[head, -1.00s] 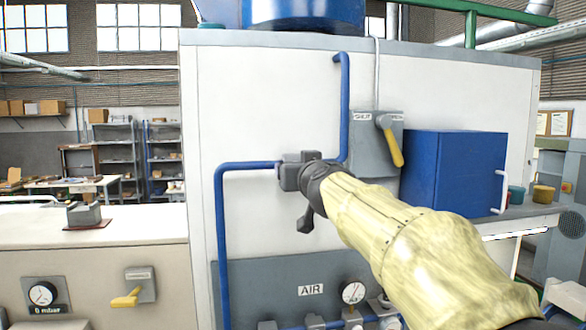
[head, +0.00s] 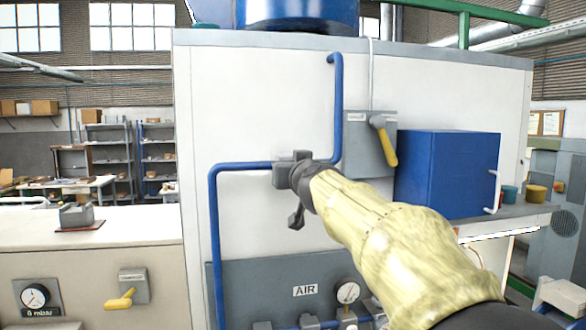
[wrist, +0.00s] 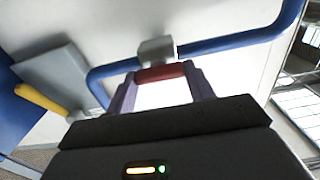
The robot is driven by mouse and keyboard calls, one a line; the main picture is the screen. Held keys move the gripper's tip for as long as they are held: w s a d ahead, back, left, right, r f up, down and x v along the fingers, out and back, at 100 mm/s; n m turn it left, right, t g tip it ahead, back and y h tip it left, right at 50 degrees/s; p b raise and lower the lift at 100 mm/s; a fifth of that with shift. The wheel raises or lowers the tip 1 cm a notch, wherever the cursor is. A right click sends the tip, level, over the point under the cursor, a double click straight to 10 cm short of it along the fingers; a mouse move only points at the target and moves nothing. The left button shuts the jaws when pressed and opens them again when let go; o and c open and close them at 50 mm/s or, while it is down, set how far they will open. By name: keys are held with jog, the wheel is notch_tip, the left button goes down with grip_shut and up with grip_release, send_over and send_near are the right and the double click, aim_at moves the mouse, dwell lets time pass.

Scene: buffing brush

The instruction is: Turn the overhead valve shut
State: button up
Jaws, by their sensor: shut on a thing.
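The overhead valve has a grey body (head: 284,175) on the blue pipe, high on the white panel. In the wrist view the grey body (wrist: 157,49) sits on the pipe, with a red handle (wrist: 160,74) in front of it. My gripper (wrist: 159,80) has its two fingers on either side of the red handle and is shut on it. In the head view my gripper (head: 301,185) is dark and foreshortened against the valve, and my arm hides the handle. A dark piece hangs below; I cannot tell whether it is finger or lever.
A grey switch box with a yellow lever (head: 385,145) is right of the valve. A blue cabinet (head: 447,174) juts out beside it. A pressure gauge (head: 348,291) and AIR panel (head: 305,290) are below. Another yellow lever (head: 120,299) is at the lower left.

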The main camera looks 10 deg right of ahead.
jog(key=shift+m, duration=0.3)
jog(key=shift+d+f+m, duration=0.1)
jog(key=shift+f+m, duration=0.05)
jog(key=shift+m, duration=4.15)
jog(key=shift+d+f+m, duration=0.1)
jog(key=shift+f+m, duration=0.05)
jog(key=shift+m, duration=4.15)
jog(key=shift+b, duration=0.3)
jog(key=o, duration=0.9)
jog(key=shift+o, duration=0.4)
jog(key=shift+s, duration=0.1)
